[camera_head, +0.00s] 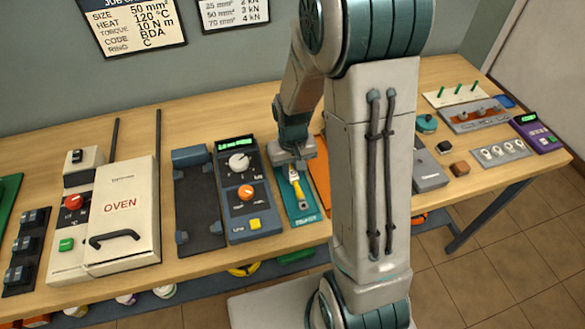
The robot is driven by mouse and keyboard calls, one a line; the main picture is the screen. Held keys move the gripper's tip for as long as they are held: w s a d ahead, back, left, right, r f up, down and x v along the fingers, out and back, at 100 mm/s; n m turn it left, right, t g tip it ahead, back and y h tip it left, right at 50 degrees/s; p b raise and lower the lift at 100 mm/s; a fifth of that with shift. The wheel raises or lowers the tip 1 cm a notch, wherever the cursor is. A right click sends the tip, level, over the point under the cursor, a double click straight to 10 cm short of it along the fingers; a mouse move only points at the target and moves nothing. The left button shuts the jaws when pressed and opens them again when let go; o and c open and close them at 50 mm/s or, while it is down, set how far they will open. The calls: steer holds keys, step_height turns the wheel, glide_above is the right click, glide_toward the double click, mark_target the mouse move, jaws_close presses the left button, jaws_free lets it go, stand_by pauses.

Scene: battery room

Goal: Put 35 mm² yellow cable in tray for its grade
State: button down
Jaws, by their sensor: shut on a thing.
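My gripper (291,163) is shut, pointing down over the teal tray (305,218) in the middle of the bench. A short yellow piece with a pale part (297,187), which looks like the yellow cable, shows just below the fingers, over the tray. I cannot tell whether it touches the tray. The fingertips and its upper end are hard to make out. An orange tray or mat (322,186) lies right of the teal one, partly hidden by my arm.
A blue-grey device with knobs (240,190) stands close left of the teal tray. An oven (122,212) is further left. My arm hides part of the bench. Small parts and a purple meter (538,132) are at right. Coiled cables, one yellow (243,270), sit below the bench.

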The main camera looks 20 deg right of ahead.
mark_target(293, 172)
steer(key=shift+f+b, duration=0.45)
steer(key=shift+f, duration=0.15)
steer(key=c, duration=1.3)
jaws_free()
steer(key=shift+o, duration=0.2)
steer(key=shift+r, duration=0.15)
step_height(293, 172, up, 13)
steer(key=s+r+t, duration=0.1)
steer(key=s+r, duration=0.2)
steer(key=s, duration=0.4)
steer(key=s+r+t, duration=0.2)
steer(key=s+r, duration=0.1)
steer(key=s, duration=0.4)
steer(key=shift+s+r+p, duration=0.25)
steer(key=shift+r+p, duration=0.05)
steer(key=shift+p, duration=0.1)
